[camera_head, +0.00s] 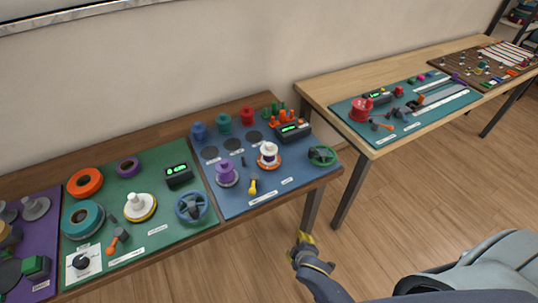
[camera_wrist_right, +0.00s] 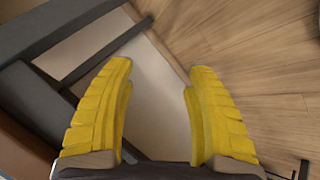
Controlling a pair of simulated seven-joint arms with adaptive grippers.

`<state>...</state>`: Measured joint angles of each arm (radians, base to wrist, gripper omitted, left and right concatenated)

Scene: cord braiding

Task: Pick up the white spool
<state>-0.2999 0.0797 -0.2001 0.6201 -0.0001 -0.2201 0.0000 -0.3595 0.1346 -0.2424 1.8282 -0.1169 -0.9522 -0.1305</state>
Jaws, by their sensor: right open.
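A white spool (camera_head: 268,153) with an orange base stands upright on the blue mat (camera_head: 225,205), near the right end of the brown table. A purple spool (camera_head: 226,173) stands to its left on the same mat. My right gripper (camera_head: 299,244) is low in front of the table, over the floor, well apart from the white spool. Its yellow fingers (camera_wrist_right: 160,85) are spread and empty in the right wrist view. The spool does not show in the wrist view. My left gripper is not in view.
A green wheel (camera_head: 322,155) and a black display box (camera_head: 293,131) sit close to the white spool. A yellow piece (camera_head: 252,187) lies in front. Red, teal and blue spools line the back. A table leg (camera_head: 311,210) stands near my right gripper.

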